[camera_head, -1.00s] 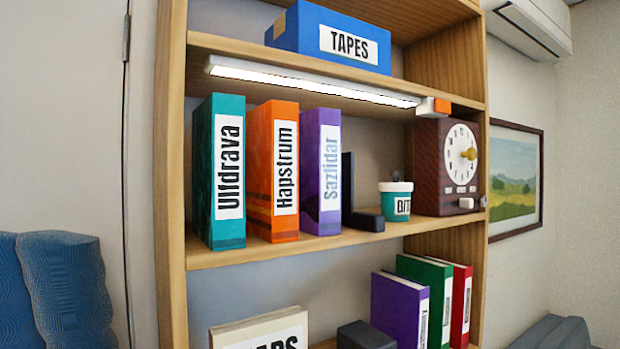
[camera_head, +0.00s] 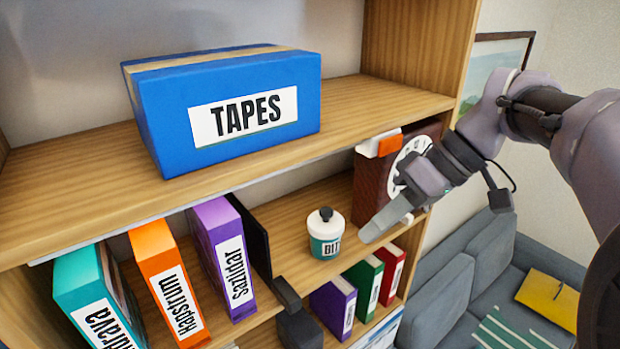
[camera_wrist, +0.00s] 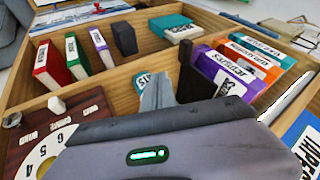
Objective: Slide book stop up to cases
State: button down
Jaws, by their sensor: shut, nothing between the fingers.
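The black book stop (camera_head: 255,238) stands on the middle shelf, just right of the purple Sazlidar case (camera_head: 225,255), with its thick foot (camera_head: 293,312) toward the front. It also shows in the wrist view (camera_wrist: 187,82). I cannot tell whether plate and case touch. The orange Hapstrum case (camera_head: 166,280) and the teal Ulfdrava case (camera_head: 90,300) stand upright further left, with gaps between cases. My gripper (camera_head: 378,228) is shut and empty, in front of the shelf, to the right of the book stop and apart from it. Its fingers (camera_wrist: 156,92) partly cover the jar in the wrist view.
A small lidded jar (camera_head: 326,236) stands between book stop and dark red clock (camera_head: 372,195). The upper shelf board (camera_head: 360,105), carrying the blue TAPES box (camera_head: 225,110), overhangs the row. More cases, including a green one (camera_head: 364,285), stand on the shelf below.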

jog(key=x, duration=0.7)
jog(key=s+b+x, duration=0.1)
jog(key=x, duration=0.2)
jog(key=shift+a+f, duration=0.15)
jog(key=shift+a, duration=0.2)
jog(key=s+a, duration=0.2)
jog(key=a, duration=0.1)
jog(key=shift+s+a+r+p, duration=0.1)
jog(key=shift+s+r+p, duration=0.15)
jog(key=shift+s+p, duration=0.15)
jog(key=shift+w+f, duration=0.1)
jog(key=shift+w, duration=0.1)
jog(key=shift+s, duration=0.1)
